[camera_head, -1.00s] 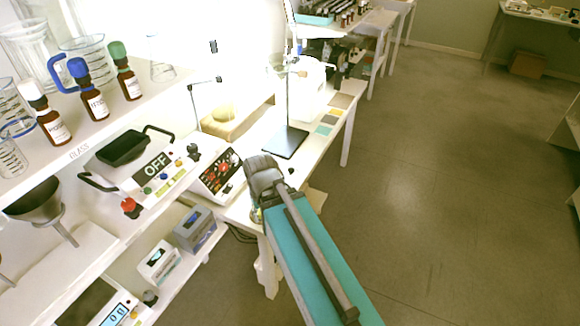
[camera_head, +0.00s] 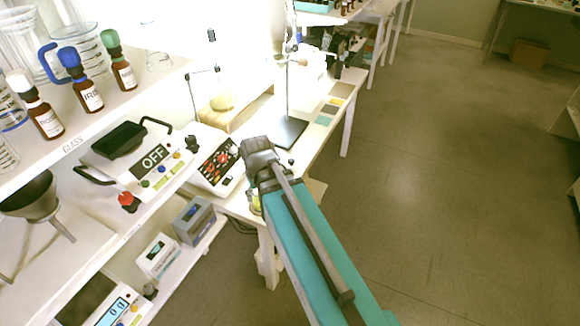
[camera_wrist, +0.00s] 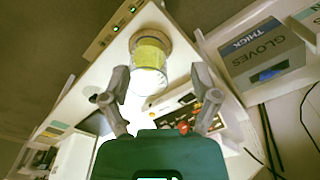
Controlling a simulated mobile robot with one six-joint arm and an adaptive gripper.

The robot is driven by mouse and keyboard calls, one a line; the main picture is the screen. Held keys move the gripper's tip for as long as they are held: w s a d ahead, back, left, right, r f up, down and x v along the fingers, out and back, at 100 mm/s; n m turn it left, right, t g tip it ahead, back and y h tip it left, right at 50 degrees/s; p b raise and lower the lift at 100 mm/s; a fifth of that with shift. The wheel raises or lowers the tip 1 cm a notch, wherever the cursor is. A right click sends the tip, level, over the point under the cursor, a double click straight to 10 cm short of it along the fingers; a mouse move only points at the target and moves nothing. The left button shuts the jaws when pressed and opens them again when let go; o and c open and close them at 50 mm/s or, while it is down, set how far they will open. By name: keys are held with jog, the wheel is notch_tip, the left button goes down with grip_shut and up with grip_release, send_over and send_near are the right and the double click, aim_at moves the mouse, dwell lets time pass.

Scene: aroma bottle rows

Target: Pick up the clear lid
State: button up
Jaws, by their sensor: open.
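In the wrist view, a round glass jar (camera_wrist: 150,54) with yellow-green contents stands on the white table, ahead of my gripper (camera_wrist: 160,70). A clear, see-through part (camera_wrist: 148,81) shows at the jar's end nearest me. It looks like the clear lid, but I cannot clearly make out its edge. My gripper's two grey fingers are spread on either side of this clear part, with nothing held between them.
A control box with red knobs (camera_head: 217,165) stands close to the jar. A gloves box (camera_wrist: 262,58) is at the right in the wrist view. A dark stand base (camera_head: 287,133) sits farther along the table. Open floor (camera_head: 420,200) lies to the right.

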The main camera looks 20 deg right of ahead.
jog(key=w+d+f+t+b, duration=0.2)
jog(key=w+d, duration=0.8)
jog(key=w, duration=0.1)
jog(key=m+t+b, duration=0.2)
send_near(292, 160)
notch_tip(292, 160, up, 3)
jog(key=s+a, duration=0.2)
jog(key=shift+w+d+r+h, duration=0.15)
jog(key=shift+d+h, duration=0.05)
jog(key=shift+h, duration=0.2)
jog(key=b+x, duration=0.7)
jog(key=x, duration=0.1)
jog(key=shift+w+f, duration=0.1)
jog(key=shift+f, duration=0.25)
jog(key=shift+b+x, duration=2.55)
jog(key=shift+x, duration=0.05)
jog(key=shift+w+d+r, duration=0.1)
jog(key=shift+d, duration=0.1)
